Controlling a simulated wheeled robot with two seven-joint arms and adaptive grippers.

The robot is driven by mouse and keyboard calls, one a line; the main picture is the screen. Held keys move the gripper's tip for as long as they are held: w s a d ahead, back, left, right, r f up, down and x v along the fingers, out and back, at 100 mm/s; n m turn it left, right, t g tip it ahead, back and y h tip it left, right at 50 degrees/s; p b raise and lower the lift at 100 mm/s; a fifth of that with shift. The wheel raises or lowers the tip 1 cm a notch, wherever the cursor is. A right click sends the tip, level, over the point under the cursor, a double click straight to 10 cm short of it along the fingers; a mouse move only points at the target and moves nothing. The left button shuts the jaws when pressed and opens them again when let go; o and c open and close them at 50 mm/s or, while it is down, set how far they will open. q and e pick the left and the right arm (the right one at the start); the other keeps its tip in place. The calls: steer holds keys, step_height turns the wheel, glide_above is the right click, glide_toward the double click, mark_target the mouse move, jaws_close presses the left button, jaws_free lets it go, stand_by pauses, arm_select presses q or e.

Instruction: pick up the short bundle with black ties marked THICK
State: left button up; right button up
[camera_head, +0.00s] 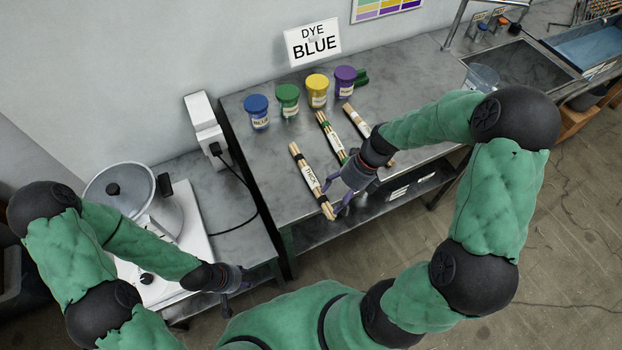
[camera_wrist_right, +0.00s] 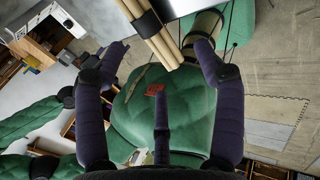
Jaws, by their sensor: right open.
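The bundle marked THICK (camera_head: 309,175) is a set of pale canes with black ties and a white label. It lies on the metal table, its lower end by the front edge. My right gripper (camera_head: 344,201) is open beside that lower end, not closed on it. In the right wrist view the bundle's end, with a dark tie, shows between and beyond the fingertips (camera_wrist_right: 165,55) of the open gripper; the rest is cut off. My left gripper (camera_head: 238,290) is away at lower left, over the floor near the hot-plate bench; its finger opening is unclear.
A green-tied bundle (camera_head: 330,134) and another labelled bundle (camera_head: 354,119) lie to the right, the latter partly behind my right arm. Blue (camera_head: 257,112), green (camera_head: 288,101), yellow (camera_head: 317,91) and purple (camera_head: 345,81) jars stand behind. A DYE BLUE sign (camera_head: 313,43) is at the wall.

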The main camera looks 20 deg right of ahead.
mark_target(329, 207)
steer(key=b+x, duration=0.1)
steer(key=x, duration=0.3)
steer(key=shift+s+a+f, duration=0.1)
steer(key=shift+s+a, duration=0.1)
steer(key=shift+a, duration=0.05)
steer(key=c, duration=1.3)
steer(key=shift+r, duration=0.25)
